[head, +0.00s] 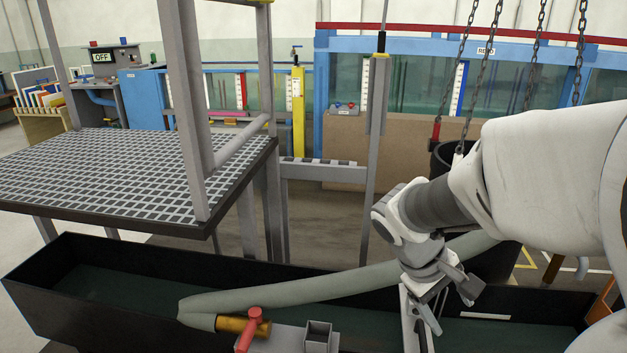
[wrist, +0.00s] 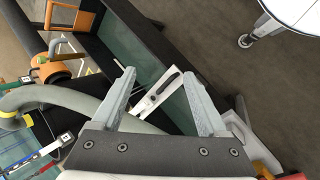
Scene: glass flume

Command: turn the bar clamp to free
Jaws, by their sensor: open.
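My gripper (head: 421,316) points down over the long black trough in the head view. In the wrist view its two fingers (wrist: 159,78) are wide apart, with nothing held between them. A pale plate with a dark slim lever (wrist: 158,93) shows in the gap between the fingers. It looks like the bar clamp, but no wording on it can be read. The lever lies slantwise along the plate. I cannot tell how far below the fingertips it is. In the head view I cannot make out the clamp; my gripper may hide it.
The black trough (head: 130,290) holds dark green water. A thick grey hose (head: 330,285) crosses it to a brass fitting with a red handle (head: 253,326). A grated platform (head: 110,165) stands at left. Chains (head: 533,60) hang at upper right.

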